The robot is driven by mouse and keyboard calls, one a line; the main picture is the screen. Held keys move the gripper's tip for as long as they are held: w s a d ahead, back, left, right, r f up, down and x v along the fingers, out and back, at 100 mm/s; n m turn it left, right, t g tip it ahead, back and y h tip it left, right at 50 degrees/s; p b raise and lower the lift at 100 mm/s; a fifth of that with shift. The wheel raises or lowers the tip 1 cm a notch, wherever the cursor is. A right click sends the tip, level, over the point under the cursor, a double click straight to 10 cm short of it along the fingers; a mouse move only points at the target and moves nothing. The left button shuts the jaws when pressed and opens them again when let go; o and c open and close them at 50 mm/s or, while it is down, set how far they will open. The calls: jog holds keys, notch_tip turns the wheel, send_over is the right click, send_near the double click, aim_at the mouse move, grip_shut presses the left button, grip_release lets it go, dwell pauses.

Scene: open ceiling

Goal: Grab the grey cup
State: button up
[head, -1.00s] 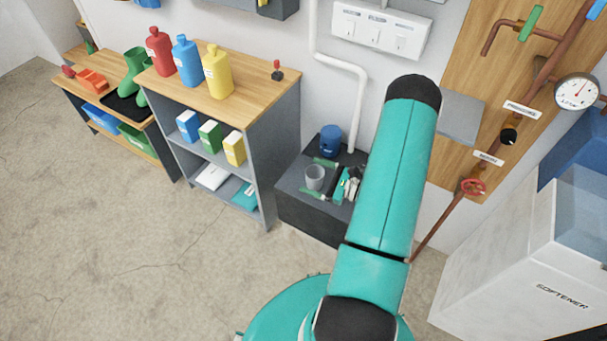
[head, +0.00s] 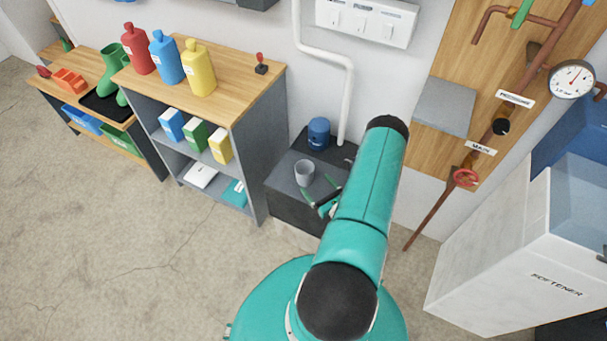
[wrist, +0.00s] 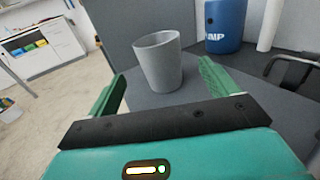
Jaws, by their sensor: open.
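The grey cup (head: 305,172) stands upright on a low dark grey cabinet (head: 282,195) against the wall. It also shows in the wrist view (wrist: 160,62), just beyond my fingertips and roughly between their lines. My gripper (wrist: 158,88) is open, with its two green fingers spread and nothing held. In the head view my gripper (head: 322,196) is just in front of the cup, on its near right side, partly hidden by my arm. I cannot tell whether a finger touches the cup.
A blue pump (head: 318,133) stands behind the cup; it shows at the upper right in the wrist view (wrist: 225,25). A grey shelf unit with a wooden top (head: 232,80) stands to the left. A white softener box (head: 490,250) is at the right. A pipe (head: 347,100) runs down the wall.

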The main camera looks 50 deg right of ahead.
aim_at(300, 166)
jog(key=x, duration=0.8)
jog(key=shift+w+r, duration=0.25)
jog(key=shift+c, duration=0.3)
jog(key=c, duration=1)
